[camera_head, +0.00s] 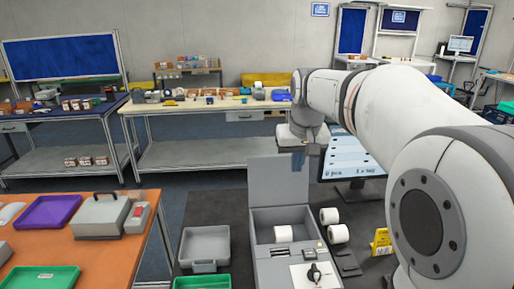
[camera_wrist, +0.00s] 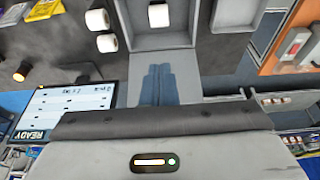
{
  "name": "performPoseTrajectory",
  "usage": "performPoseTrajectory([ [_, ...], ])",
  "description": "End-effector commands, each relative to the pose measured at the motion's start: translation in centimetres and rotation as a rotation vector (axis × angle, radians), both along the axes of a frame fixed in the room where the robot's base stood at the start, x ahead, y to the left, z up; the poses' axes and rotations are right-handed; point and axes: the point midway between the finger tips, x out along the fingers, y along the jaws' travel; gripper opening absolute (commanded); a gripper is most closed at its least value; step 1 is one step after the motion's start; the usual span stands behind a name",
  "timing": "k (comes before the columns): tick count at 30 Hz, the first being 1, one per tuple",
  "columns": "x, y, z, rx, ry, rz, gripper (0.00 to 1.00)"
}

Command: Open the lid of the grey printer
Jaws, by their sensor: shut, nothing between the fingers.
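The grey printer (camera_head: 262,222) stands on the dark table in the middle of the head view. Its lid (camera_head: 278,183) stands raised at the back, and a white paper roll (camera_head: 284,233) shows inside the open box. In the wrist view the printer's open body (camera_wrist: 167,42) is at the top, with the roll (camera_wrist: 158,15) in it. My gripper (camera_wrist: 158,70) is shut and empty, close to the lid, in the wrist view; I cannot tell whether it touches. In the head view my wrist is above and behind the lid, and the fingertips are hard to make out.
Two white rolls (camera_head: 338,233) lie right of the printer, with a yellow sign (camera_head: 381,242) beyond. A monitor (camera_head: 352,158) stands behind. A grey tray (camera_head: 205,246) and a green tray (camera_head: 203,281) are at left. An orange table (camera_head: 75,258) holds more trays and a grey case.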

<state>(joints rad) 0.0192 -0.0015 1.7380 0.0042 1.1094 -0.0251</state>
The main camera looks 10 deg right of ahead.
Motion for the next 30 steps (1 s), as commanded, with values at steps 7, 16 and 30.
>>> performPoseTrajectory([
  [7,12.4,0.2,2.3,0.0,0.006,-0.004,0.0],
  [16,24.1,0.3,0.4,0.001,0.009,-0.011,0.0],
  [30,30.5,0.4,-4.5,0.002,0.008,-0.017,0.0],
])
